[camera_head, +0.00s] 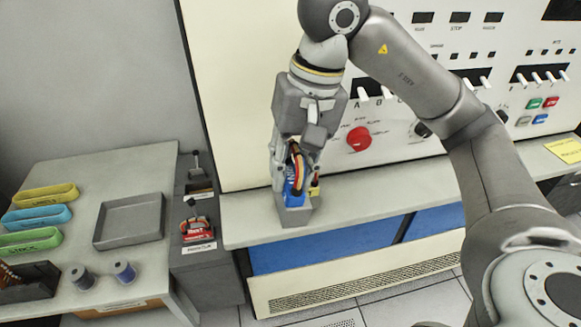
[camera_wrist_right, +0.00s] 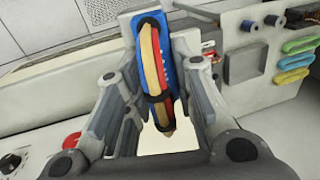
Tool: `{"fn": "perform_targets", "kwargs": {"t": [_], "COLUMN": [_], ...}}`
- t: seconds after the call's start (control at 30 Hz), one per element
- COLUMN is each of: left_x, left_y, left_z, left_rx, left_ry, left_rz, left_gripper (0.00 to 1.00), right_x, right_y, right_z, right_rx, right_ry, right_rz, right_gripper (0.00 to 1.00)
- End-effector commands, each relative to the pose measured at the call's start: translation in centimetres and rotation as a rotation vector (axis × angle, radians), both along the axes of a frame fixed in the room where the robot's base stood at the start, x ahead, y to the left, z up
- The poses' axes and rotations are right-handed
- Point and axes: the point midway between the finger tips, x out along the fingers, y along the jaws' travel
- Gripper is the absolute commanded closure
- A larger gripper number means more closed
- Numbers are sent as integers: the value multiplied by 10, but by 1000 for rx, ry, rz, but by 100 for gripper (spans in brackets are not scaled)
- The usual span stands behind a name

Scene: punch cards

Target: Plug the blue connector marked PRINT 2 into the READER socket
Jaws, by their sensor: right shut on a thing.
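The blue connector (camera_head: 293,193), with a looped striped cable, is between the fingers of my right gripper (camera_head: 291,183). Its lower end is in or against a small open grey holder (camera_head: 295,216) on the console ledge; I cannot tell how deep. The marking on the connector is too small to read. In the wrist view the blue connector (camera_wrist_right: 166,70) and its cable loop show between the shut fingers (camera_wrist_right: 160,98). A socket labelled READER cannot be made out. My left gripper is not in view.
A red connector (camera_head: 195,228) with cable sits on the dark cabinet (camera_head: 205,270) at left, above a white label. A side table holds a grey tray (camera_head: 130,221), coloured bins and spools.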

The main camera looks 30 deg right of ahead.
Motion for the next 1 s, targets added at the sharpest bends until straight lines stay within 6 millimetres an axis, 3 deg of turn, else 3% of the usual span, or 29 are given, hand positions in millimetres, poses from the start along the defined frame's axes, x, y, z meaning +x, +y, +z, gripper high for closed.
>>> {"fn": "perform_targets", "kwargs": {"t": [0.5,1.0], "left_x": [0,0], "left_y": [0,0], "left_z": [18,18], "left_rx": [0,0], "left_ry": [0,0], "left_rz": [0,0], "left_gripper": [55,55], "right_x": [0,0], "right_y": [0,0], "right_z": [27,27], "right_rx": [1,1], "right_ry": [-1,0], "right_rz": [0,0], "right_gripper": [100,100]}}
